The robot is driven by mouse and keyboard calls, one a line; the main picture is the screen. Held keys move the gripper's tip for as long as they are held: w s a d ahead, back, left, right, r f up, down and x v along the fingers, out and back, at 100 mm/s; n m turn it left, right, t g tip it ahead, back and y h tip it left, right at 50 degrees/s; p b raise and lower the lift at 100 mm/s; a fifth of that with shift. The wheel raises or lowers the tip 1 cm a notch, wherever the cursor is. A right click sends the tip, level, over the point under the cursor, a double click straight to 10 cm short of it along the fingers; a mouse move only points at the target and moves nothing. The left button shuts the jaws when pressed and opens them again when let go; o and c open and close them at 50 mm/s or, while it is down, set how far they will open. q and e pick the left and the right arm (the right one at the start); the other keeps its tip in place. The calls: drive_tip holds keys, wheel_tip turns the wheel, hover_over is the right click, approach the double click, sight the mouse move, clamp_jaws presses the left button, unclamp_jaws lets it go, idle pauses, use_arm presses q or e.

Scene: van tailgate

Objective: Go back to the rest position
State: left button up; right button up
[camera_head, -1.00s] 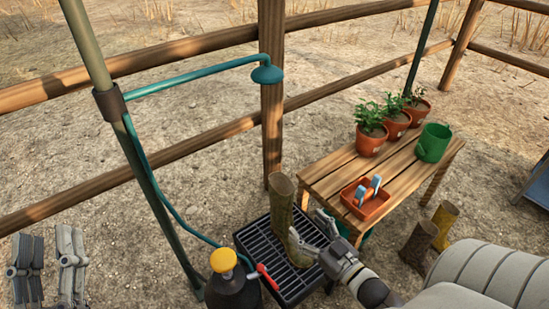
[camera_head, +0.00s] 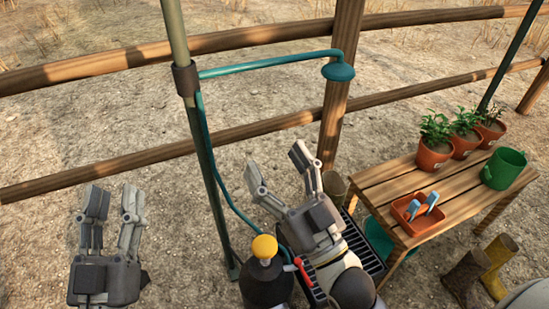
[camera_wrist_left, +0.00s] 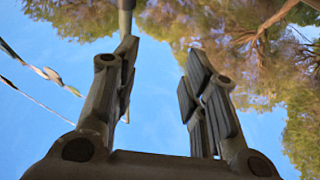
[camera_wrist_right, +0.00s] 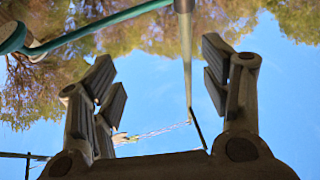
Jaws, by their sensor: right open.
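My left gripper (camera_head: 113,200) is at the lower left of the head view, pointing up, with its fingers apart and nothing between them. In the left wrist view (camera_wrist_left: 163,60) its fingers frame only sky and trees. My right gripper (camera_head: 275,162) is raised in front of the shower post and grate, fingers apart and empty. The right wrist view (camera_wrist_right: 160,62) shows sky, trees and the shower pipe beyond its fingers.
A green shower post (camera_head: 205,150) with a teal shower head (camera_head: 338,72) stands between my grippers. A black tank with a yellow cap (camera_head: 264,247) is below. A wooden bench (camera_head: 385,190) with pots is at right. Two boots (camera_head: 466,272) stand beside it. A wooden fence runs behind.

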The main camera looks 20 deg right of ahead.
drive_tip(key=shift+f, duration=0.1)
